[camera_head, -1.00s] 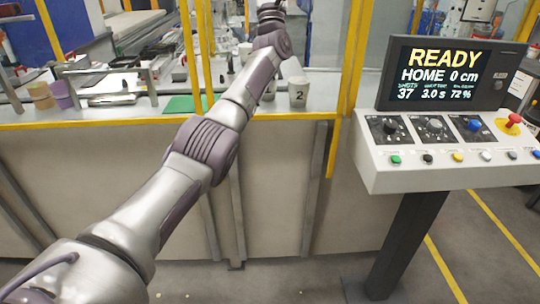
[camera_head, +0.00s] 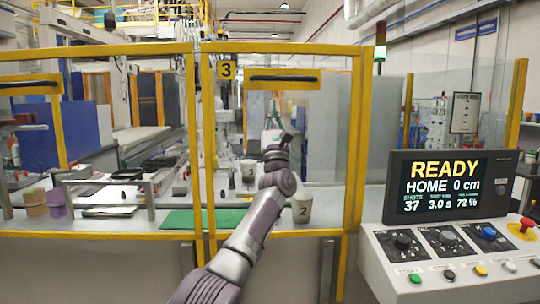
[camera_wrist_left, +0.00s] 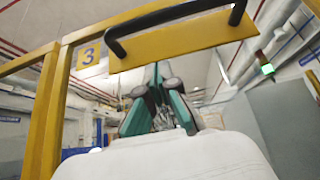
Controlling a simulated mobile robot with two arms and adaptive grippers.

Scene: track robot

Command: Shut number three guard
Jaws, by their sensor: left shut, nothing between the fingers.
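The number three guard has a yellow frame with a "3" sign (camera_head: 227,70) at its upper left corner. A yellow plate with a black bar handle (camera_head: 283,78) hangs below the top rail. I cannot tell clearly whether clear panel fills the space below the plate. My left gripper (camera_head: 272,128) is small in the head view, at the end of my arm, below the handle. The wrist view shows its teal and dark fingers (camera_wrist_left: 158,75) shut and empty, with the black handle (camera_wrist_left: 175,28) above them and apart. My right gripper is not in view.
The control console (camera_head: 450,245) stands at the right, its screen (camera_head: 446,185) reading READY, HOME 0 cm. A cup marked 2 (camera_head: 302,208) and a cup marked 3 (camera_head: 248,172) stand on the bench near my arm. A green mat (camera_head: 195,219) lies left of it.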

